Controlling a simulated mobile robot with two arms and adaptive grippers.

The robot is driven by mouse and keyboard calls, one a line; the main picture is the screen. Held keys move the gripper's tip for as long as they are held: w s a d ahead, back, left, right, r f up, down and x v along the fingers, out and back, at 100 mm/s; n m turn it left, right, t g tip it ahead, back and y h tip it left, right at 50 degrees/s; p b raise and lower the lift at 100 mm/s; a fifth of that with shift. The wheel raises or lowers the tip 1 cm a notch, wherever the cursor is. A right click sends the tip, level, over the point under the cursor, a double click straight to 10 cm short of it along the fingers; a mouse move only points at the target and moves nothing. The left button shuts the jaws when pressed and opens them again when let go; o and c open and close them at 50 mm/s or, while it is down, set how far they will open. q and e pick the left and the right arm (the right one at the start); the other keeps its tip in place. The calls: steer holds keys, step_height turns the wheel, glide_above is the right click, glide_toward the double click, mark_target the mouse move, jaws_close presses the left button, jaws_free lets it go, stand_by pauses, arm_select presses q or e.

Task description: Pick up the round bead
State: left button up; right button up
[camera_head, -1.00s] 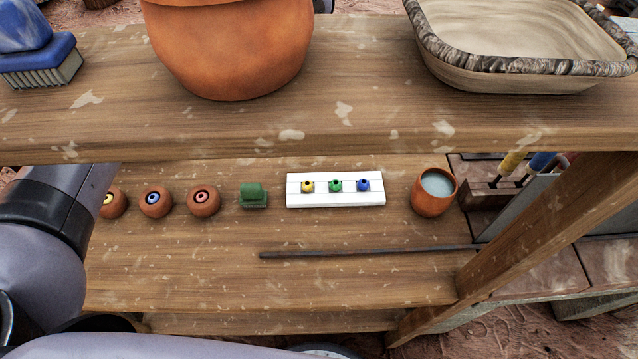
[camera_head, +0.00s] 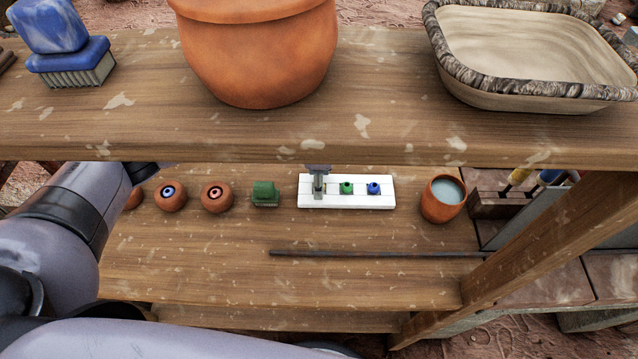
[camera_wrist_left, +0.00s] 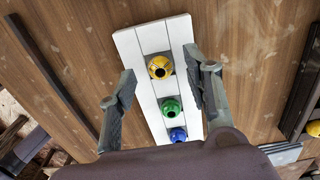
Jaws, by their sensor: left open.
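Three beads sit in a row on a white tray (camera_head: 345,204) on the lower shelf: yellow, green (camera_head: 347,188) and blue (camera_head: 373,188). In the head view my left gripper (camera_head: 318,190) is over the tray's left end and mostly hides the yellow bead. In the left wrist view the yellow bead (camera_wrist_left: 160,67) looks round with a dark hole. The open fingers of my left gripper (camera_wrist_left: 158,66) are on either side of it, with gaps. The green bead (camera_wrist_left: 171,108) and blue bead (camera_wrist_left: 178,135) lie nearer the wrist. My right gripper is out of view.
The upper shelf (camera_head: 390,140) overhangs the back, carrying a large clay pot (camera_head: 258,60) and a basin (camera_head: 535,85). Left of the tray are a green block (camera_head: 265,194) and small clay pots (camera_head: 217,197). A cup (camera_head: 443,199) stands right; a dark rod (camera_head: 375,254) lies in front.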

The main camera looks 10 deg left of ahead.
arm_select(q)
steer(key=shift+s+f, duration=0.1)
steer(key=shift+f, duration=0.65)
steer(key=shift+c, duration=0.2)
steer(key=shift+f, duration=0.1)
steer(key=c, duration=0.9)
steer(key=shift+s, duration=0.1)
